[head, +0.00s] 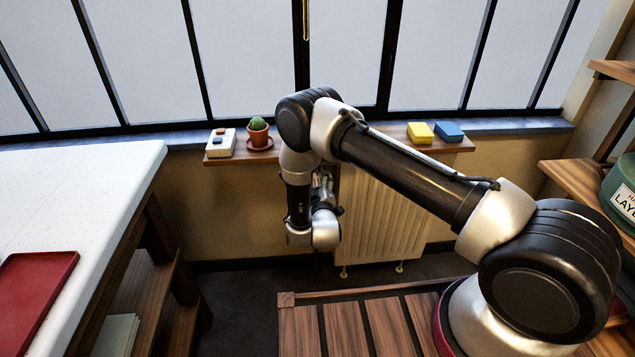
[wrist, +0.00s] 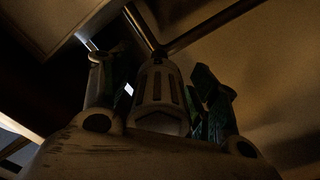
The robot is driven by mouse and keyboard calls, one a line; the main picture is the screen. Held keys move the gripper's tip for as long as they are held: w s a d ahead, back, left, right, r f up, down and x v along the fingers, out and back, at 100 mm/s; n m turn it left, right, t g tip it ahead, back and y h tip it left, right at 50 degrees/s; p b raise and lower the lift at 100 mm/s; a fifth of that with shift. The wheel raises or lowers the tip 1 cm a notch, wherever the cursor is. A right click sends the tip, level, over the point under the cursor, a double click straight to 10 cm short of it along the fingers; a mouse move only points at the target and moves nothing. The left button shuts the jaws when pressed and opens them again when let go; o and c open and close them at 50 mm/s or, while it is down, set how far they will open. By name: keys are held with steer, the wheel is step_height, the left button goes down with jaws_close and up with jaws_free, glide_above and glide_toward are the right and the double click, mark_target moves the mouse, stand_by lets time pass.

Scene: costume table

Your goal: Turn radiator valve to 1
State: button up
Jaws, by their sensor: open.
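The radiator (head: 388,215) is a cream ribbed panel under the window shelf. In the wrist view the radiator valve (wrist: 161,95) is a pale, slotted head between the two fingers of my gripper (wrist: 155,72). The fingers are open, one on each side of the head, and a gap shows beside it. I cannot tell whether either finger touches it. No number or mark on the valve is readable in this dim view. In the head view my wrist is at the radiator's left end, and my arm hides the valve.
A wooden shelf (head: 222,159) above the radiator holds a light switch-like block (head: 220,143), a potted cactus (head: 258,135), a yellow block (head: 420,133) and a blue block (head: 449,132). A white table (head: 75,190) with a red tray (head: 35,290) stands left. A slatted wooden surface (head: 345,325) lies in front.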

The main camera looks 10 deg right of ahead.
steer(key=s, duration=1.2)
steer(key=s+f+m+g, duration=0.2)
steer(key=s+f+g, duration=0.8)
steer(key=f+g, duration=0.3)
steer(key=s+d+r+m+g, duration=0.1)
steer(key=s+d+r+g, duration=0.15)
steer(key=r, duration=0.75)
steer(key=s+d+r+g, duration=0.2)
steer(key=s+d+r, duration=0.1)
steer(key=r, duration=0.7)
steer(key=s+d+r+m+g, duration=0.1)
steer(key=s+d+r+g, duration=0.2)
steer(key=r, duration=0.7)
steer(key=s+d+r+m+t, duration=0.2)
steer(key=s+d+r, duration=0.3)
steer(key=d+r, duration=0.4)
steer(key=s+d+r+m+t, duration=0.2)
steer(key=s+d+r+t, duration=0.3)
steer(key=d+r, duration=0.5)
steer(key=w+v, duration=0.1)
steer(key=v, duration=0.5)
steer(key=shift+s+d+r, duration=0.15)
steer(key=shift+r, duration=0.25)
